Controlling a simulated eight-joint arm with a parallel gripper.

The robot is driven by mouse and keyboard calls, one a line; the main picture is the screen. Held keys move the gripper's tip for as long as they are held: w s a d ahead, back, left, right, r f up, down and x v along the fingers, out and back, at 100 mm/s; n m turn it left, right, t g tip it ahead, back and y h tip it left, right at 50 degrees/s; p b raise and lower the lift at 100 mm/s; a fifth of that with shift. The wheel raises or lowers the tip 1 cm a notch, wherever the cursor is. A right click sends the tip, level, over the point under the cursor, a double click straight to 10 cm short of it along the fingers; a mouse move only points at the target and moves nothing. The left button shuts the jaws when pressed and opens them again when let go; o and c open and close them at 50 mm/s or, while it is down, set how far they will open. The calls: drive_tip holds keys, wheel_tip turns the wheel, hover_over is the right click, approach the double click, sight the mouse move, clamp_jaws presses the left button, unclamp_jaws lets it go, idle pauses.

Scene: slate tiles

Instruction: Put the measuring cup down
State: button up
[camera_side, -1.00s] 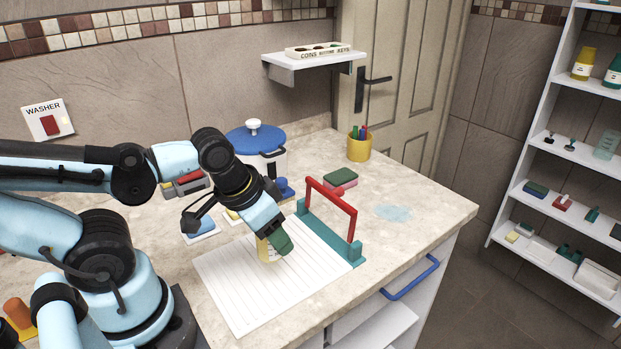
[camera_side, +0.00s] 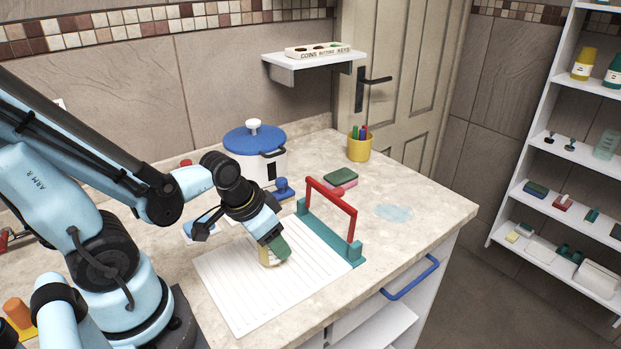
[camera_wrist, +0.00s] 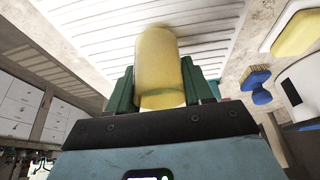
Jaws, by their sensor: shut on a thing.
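The measuring cup (camera_side: 264,257) is a yellowish, see-through cup, mostly hidden behind my gripper in the side view. In the wrist view the cup (camera_wrist: 160,65) stands out between two dark green fingers. My gripper (camera_side: 276,250) is shut on it, one finger on each side. The cup is over or on the white ribbed board (camera_side: 235,290), near the board's far middle part. I cannot tell whether its bottom touches the board.
A red handle (camera_side: 332,208) on a teal base stands along the board's right edge. A blue-lidded pot (camera_side: 255,140), a sponge stack (camera_side: 341,178) and a yellow pen cup (camera_side: 359,147) stand behind. The board's front is clear. A light blue patch (camera_side: 393,212) lies at right.

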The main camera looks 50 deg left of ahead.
drive_tip(key=shift+f, duration=0.5)
drive_tip(key=shift+f, duration=0.2)
drive_tip(key=o, duration=1)
drive_tip(key=shift+r, duration=0.15)
drive_tip(key=shift+v, duration=3.75)
drive_tip(key=w+d+r+t, duration=0.2)
drive_tip(key=w+r, duration=0.2)
drive_tip(key=w, duration=0.2)
drive_tip(key=shift+d+r+t, duration=0.25)
drive_tip(key=shift+r+t, duration=0.05)
drive_tip(key=shift+w, duration=0.1)
